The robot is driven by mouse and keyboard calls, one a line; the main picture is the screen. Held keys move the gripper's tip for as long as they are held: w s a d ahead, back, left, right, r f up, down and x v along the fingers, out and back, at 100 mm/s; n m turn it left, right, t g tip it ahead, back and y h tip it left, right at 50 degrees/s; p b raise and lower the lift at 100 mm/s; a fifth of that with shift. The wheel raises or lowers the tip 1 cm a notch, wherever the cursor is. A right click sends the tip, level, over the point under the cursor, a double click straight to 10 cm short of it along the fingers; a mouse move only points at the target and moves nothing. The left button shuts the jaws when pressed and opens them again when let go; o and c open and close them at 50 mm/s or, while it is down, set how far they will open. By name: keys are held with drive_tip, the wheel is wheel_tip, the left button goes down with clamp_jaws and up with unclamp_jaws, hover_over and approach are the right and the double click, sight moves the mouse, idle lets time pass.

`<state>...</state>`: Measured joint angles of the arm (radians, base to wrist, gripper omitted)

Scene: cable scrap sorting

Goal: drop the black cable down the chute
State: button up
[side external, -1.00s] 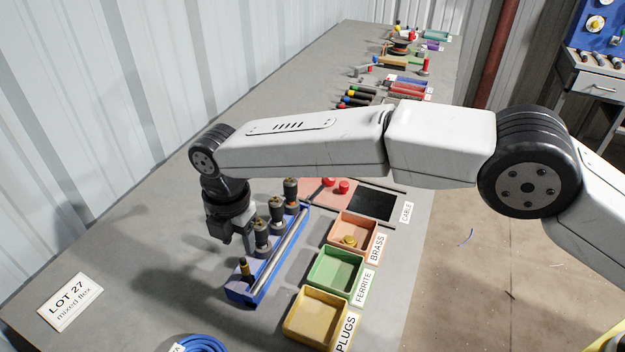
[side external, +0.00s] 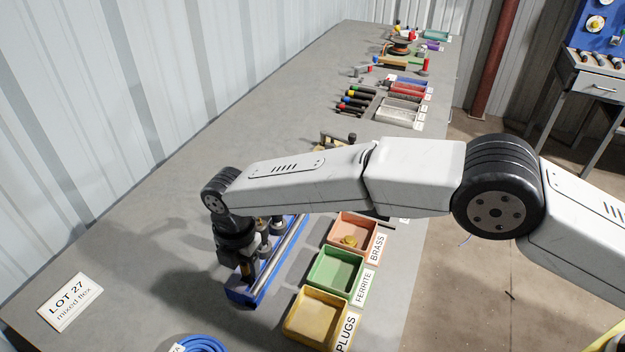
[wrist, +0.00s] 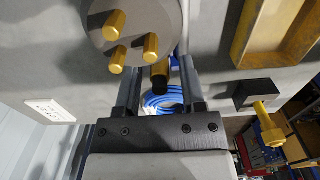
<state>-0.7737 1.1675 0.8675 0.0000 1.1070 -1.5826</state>
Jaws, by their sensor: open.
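My gripper (side external: 240,276) is low over the near end of the blue rack (side external: 236,296), pointing down. In the wrist view its two fingers (wrist: 160,70) are apart, with a small dark piece with a gold end (wrist: 159,76) showing between them. I cannot tell whether the fingers touch it. This looks like the gold-ended post at the rack's near end. Other dark, capped posts (side external: 278,227) stand farther along the rack, partly hidden by my wrist. I cannot pick out a black cable for certain. The chute opening is hidden behind my arm.
Right of the rack stand the brass bin (side external: 339,244), the green ferrite bin (side external: 318,276) and the yellow plugs bin (side external: 290,322). A blue coil (side external: 203,344) lies in front and a LOT 27 card (side external: 70,302) at left.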

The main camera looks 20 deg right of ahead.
clamp_jaws()
drive_tip(key=shift+r, duration=0.15)
drive_tip(key=shift+r, duration=2.35)
drive_tip(key=shift+r, duration=0.1)
